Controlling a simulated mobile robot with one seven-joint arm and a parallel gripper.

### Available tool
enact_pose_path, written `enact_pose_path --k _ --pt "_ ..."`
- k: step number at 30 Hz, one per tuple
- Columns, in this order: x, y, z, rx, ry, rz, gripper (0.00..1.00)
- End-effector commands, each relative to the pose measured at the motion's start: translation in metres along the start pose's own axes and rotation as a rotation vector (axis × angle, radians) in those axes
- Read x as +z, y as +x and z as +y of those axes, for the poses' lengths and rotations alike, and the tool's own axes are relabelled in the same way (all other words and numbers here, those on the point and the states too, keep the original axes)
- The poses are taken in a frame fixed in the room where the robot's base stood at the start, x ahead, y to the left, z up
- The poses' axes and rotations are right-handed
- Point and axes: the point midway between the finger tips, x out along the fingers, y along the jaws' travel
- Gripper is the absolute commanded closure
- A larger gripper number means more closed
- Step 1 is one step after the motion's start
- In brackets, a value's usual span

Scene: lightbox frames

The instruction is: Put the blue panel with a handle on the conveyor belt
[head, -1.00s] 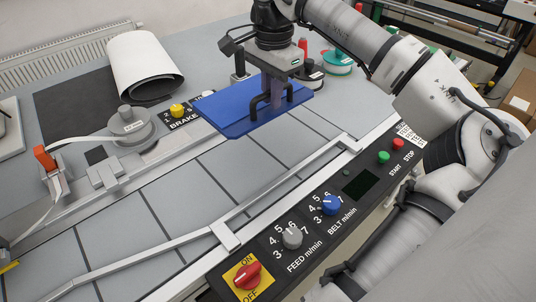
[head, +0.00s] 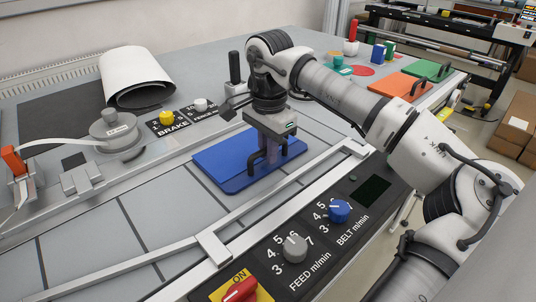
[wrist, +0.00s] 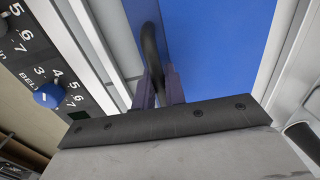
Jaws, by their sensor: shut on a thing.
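The blue panel (head: 222,162) is flat and level over the far part of the grey conveyor belt (head: 152,208), on it or very slightly above it; I cannot tell which. My gripper (head: 268,152) points down over the panel and is shut on its black handle (head: 256,166). In the wrist view, the fingers (wrist: 159,86) close around the dark handle (wrist: 150,45), with the blue surface (wrist: 220,40) beyond them. The part of the handle between the fingers is hidden.
A metal guide rail (head: 262,202) and the control panel with knobs (head: 295,248) run along the belt's near side. Brake and fence knobs (head: 183,110) and a roller (head: 116,132) stand on the far side. Orange (head: 400,84) and green (head: 428,69) handled panels lie at the right.

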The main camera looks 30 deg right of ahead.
Motion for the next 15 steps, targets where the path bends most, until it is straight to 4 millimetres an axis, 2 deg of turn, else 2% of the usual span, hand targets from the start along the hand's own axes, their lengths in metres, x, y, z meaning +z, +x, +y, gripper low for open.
enact_pose_path --k 7,8,12,15 --pt "0.0002 0.0013 -0.0002 0.0 -0.001 0.0 1.0" --pt "0.0002 0.0005 -0.0001 0.001 -0.001 0.0 0.84" --pt "0.0002 0.0002 -0.0001 0.001 -0.001 0.0 0.66" --pt "0.0002 0.0002 -0.0001 0.0 -0.001 0.0 0.66"
